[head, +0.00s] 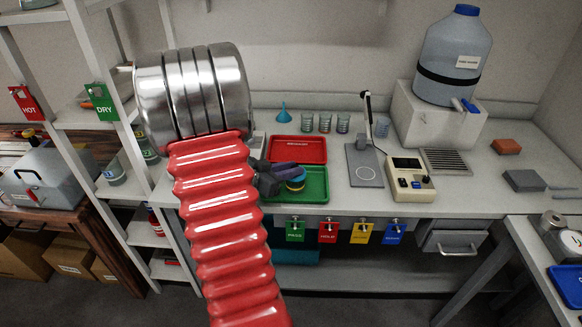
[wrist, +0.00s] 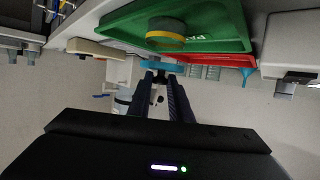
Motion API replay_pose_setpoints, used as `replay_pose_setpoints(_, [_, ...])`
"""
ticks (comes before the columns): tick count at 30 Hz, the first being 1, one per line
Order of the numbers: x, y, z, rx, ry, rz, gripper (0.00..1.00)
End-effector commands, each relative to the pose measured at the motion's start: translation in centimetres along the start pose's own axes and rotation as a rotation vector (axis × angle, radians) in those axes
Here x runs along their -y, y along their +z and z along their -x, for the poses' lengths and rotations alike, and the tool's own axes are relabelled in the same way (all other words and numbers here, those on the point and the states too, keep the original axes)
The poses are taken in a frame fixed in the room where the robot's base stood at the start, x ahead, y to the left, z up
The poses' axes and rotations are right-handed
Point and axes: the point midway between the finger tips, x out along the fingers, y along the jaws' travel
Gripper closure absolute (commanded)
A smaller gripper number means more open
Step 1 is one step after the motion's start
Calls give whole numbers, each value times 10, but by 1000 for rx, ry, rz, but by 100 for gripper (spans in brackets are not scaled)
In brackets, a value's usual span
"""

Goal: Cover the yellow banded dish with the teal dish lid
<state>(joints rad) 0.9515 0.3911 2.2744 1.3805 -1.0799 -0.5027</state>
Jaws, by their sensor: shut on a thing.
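The yellow banded dish (wrist: 165,38) sits on the green tray; it is short and round, with a yellow band. In the head view the dish (head: 296,185) shows only partly, below my gripper. The teal dish lid (wrist: 160,65) is a thin blue-teal disc seen nearly edge-on at my fingertips. My gripper (wrist: 160,76) is shut on it. The wrist view is upside down, and in it the lid is apart from the dish, on its upper side. In the head view my gripper (head: 287,172) is over the green tray, and the lid (head: 298,176) overlaps the dish.
The green tray (head: 315,195) lies at the bench's front edge, with a red tray (head: 298,142) behind it. Several glass beakers (head: 325,122) and a blue funnel (head: 284,114) stand behind. A stand (head: 363,165) and a cream instrument (head: 409,183) are to the right.

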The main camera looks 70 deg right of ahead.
Motion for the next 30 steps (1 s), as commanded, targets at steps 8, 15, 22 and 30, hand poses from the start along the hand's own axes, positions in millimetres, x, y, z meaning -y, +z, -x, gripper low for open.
replay_pose_setpoints(8, [0, 10, -4, 1, 1, 1, 100])
replay_pose_setpoints(15, [0, 18, -7, 1, 1, 2, 100])
replay_pose_setpoints(22, [0, 24, -9, 0, 1, 0, 100])
replay_pose_setpoints(30, [-1, 28, -11, 0, 2, 0, 100])
